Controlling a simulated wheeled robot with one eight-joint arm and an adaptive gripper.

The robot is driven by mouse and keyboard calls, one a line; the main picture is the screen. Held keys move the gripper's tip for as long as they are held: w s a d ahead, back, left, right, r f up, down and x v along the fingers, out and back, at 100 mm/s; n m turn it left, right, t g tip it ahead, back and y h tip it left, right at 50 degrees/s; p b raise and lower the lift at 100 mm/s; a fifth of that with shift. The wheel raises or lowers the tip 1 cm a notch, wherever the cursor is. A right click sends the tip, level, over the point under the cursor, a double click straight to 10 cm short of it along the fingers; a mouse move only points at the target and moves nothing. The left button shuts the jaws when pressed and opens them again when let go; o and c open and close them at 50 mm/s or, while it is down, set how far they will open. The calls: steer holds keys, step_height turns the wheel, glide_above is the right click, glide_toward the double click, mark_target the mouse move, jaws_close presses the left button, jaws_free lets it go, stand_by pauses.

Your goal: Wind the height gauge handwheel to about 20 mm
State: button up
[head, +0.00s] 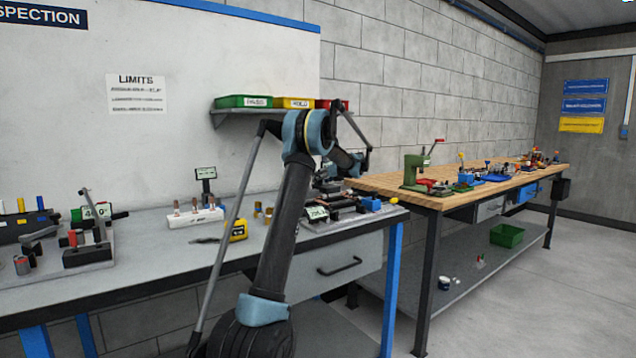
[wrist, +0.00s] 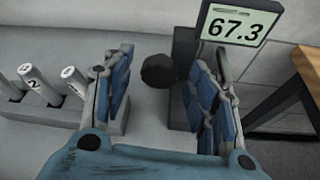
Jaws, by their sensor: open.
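The height gauge shows in the wrist view as a dark upright with a display (wrist: 236,25) reading 67.3. A dark round knob (wrist: 158,70) sits to the left of the upright, between my fingers in the picture; I take it to be on the handwheel, but cannot be sure. My gripper (wrist: 162,62) is open, its blue-padded fingers on either side of the knob, with no clear contact. The right finger hides part of the gauge. In the head view my arm largely covers this area, and I cannot make out the handwheel there.
A grey rack with numbered pins (wrist: 38,85) stands left of my gripper. The wooden bench (wrist: 305,65) edge is at the right. In the head view, a white block with copper pieces (head: 195,217) and a yellow tape measure (head: 238,230) lie on the grey bench.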

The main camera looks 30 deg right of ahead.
steer(key=shift+x, duration=1.4)
steer(key=c, duration=1.1)
steer(key=shift+o, duration=0.2)
steer(key=shift+a, duration=0.1)
steer(key=shift+n+h, duration=0.3)
